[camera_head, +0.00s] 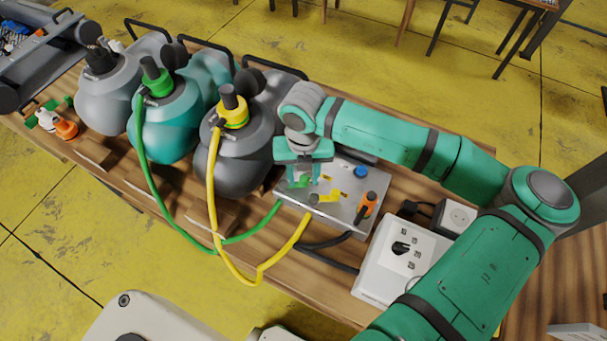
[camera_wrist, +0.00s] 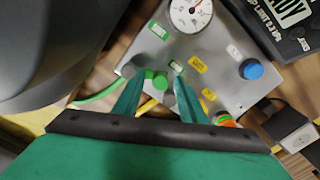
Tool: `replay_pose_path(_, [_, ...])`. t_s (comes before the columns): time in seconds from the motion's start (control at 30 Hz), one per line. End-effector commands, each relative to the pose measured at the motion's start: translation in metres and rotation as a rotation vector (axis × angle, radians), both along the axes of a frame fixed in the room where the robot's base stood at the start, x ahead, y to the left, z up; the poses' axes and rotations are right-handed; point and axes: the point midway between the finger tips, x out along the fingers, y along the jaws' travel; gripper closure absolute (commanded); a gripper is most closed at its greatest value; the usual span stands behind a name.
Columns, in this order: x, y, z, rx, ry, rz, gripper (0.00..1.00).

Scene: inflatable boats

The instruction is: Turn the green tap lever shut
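The green tap lever (camera_wrist: 160,81) is on a grey metal valve box (camera_head: 345,215). In the wrist view it lies between the two fingers of my gripper (camera_wrist: 158,76). In the head view my gripper (camera_head: 303,178) points down over the left part of the box, and the green tap (camera_head: 302,182) shows partly behind it. The fingers are apart, with a gap around the lever; I cannot tell whether either finger touches it. A yellow tap lever (camera_head: 329,195) and an orange tap (camera_head: 368,203) sit to the right on the same box.
A blue knob (camera_wrist: 251,69) and a pressure gauge (camera_wrist: 190,14) are on the box. A white dial box (camera_head: 400,262) stands at the right.

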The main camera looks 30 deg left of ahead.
Motion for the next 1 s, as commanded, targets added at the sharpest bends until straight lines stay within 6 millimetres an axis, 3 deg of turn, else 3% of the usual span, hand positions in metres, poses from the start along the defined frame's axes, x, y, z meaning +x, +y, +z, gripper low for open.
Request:
replay_pose_path(0.07, [0.0,0.0,0.0,0.0,0.0,0.0,0.67])
replay_pose_path(0.2, [0.0,0.0,0.0,0.0,0.0,0.0,1.0])
replay_pose_path(0.63, [0.003,0.002,0.0,-0.001,-0.001,0.062,1.0])
replay_pose_path(1.0, [0.015,0.012,0.001,-0.002,-0.002,0.344,1.0])
